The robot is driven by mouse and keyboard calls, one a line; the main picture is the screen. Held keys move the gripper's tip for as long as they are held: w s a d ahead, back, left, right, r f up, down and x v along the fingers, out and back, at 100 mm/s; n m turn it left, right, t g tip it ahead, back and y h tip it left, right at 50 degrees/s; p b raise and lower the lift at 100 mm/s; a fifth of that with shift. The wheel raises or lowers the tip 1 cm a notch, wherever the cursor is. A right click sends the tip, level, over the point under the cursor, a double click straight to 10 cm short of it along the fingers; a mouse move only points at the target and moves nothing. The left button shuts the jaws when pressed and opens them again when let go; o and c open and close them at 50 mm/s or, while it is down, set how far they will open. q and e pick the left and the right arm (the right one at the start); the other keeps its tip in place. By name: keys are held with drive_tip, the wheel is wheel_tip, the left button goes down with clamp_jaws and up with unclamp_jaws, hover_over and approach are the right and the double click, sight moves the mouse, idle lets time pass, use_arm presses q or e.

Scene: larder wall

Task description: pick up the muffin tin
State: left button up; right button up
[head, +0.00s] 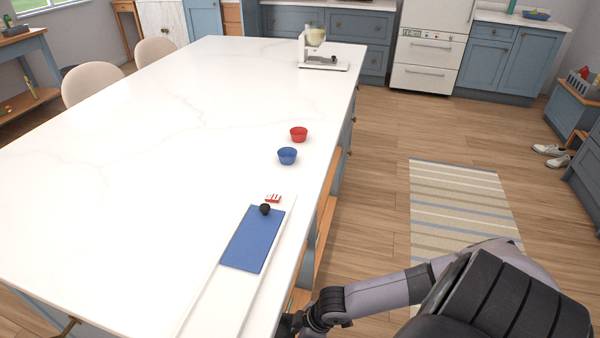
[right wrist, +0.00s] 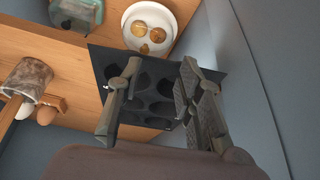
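The muffin tin (right wrist: 152,82) is a dark tray with several round cups, seen in the right wrist view on the wooden shelf side, near a blue-grey panel. My right gripper (right wrist: 160,66) is open, its two fingers apart in front of the tin and covering parts of it. I cannot tell whether the fingers touch the tin. In the head view my right arm reaches down beside the near end of the island; its gripper is hidden there and the tin does not show. My left gripper is in neither view.
A white plate (right wrist: 128,36) with round cookies stands close behind the tin. A mottled cylinder (right wrist: 28,76) and eggs (right wrist: 46,115) are at the left. The blue-grey panel (right wrist: 262,70) is close on the right. The island top (head: 130,170) is mostly clear.

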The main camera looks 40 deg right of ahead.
sight(277, 335)
drive_tip(key=w+a, duration=0.1)
drive_tip(key=w, duration=0.1)
drive_tip(key=w+a, duration=0.2)
drive_tip(key=shift+a+r, duration=0.1)
drive_tip(key=w+a, duration=0.4)
drive_tip(key=shift+w, duration=0.4)
drive_tip(key=shift+x, duration=1.15)
drive_tip(key=shift+f, duration=0.45)
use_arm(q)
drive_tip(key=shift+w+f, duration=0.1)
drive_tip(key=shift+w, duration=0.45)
use_arm(e)
drive_tip(key=shift+c, duration=0.4)
clamp_jaws()
